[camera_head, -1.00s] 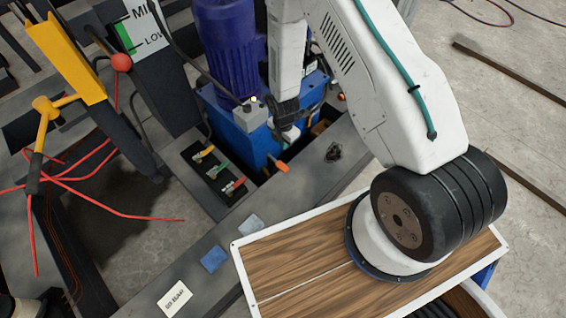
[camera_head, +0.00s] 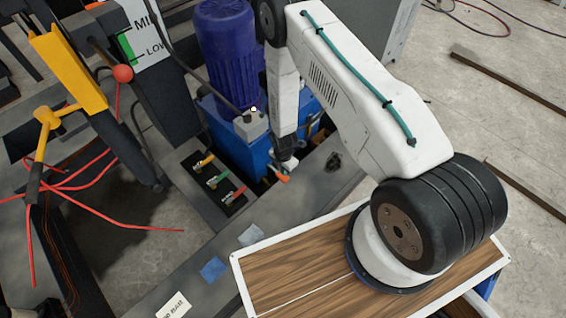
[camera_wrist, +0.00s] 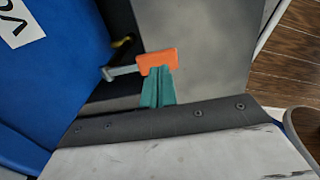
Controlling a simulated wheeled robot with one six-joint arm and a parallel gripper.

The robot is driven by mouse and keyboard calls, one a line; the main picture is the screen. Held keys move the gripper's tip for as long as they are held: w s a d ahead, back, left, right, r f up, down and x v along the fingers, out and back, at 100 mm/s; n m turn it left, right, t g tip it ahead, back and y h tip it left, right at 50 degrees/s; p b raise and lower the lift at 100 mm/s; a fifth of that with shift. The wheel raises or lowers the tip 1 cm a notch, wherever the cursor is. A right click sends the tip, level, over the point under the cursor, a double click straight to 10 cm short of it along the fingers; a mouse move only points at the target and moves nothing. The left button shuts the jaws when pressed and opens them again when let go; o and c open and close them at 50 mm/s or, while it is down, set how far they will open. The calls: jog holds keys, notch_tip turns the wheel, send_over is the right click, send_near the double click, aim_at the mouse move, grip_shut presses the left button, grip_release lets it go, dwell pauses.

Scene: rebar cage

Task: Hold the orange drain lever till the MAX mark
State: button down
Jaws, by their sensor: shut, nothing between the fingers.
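The orange drain lever (camera_head: 283,177) sits at the near edge of the blue power unit (camera_head: 258,152) in the head view. In the wrist view the lever (camera_wrist: 157,61) is an orange handle on a grey metal stem. My gripper (camera_wrist: 159,73) has its green fingers together, with nothing between them. Their tips meet or overlap the handle's lower edge; I cannot tell whether they press on it. In the head view my gripper (camera_head: 288,164) is small and partly hidden beside the lever. The gauge plate (camera_head: 147,32) shows "MI" and "LOW" beside a green strip; no MAX mark is readable.
Yellow, green and red valve handles (camera_head: 218,180) stand in a dark recess left of the lever. A purple motor (camera_head: 228,60) rises behind. A grey beam (camera_head: 330,185) runs along the near side. Red rods and a yellow bracket (camera_head: 68,72) are at left.

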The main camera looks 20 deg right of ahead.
aim_at(284, 178)
jog(key=shift+f, duration=1.15)
jog(key=shift+s+d+f+t, duration=0.15)
jog(key=shift+s+f+t, duration=0.1)
jog(key=shift+f+t, duration=0.35)
notch_tip(284, 178, down, 3)
jog(key=shift+s+f+y, duration=0.1)
jog(key=shift+s+y, duration=0.05)
jog(key=shift+y, duration=0.15)
jog(key=shift+s, duration=0.15)
dwell(0.6)
jog(key=shift+w, duration=0.4)
dwell(4.6)
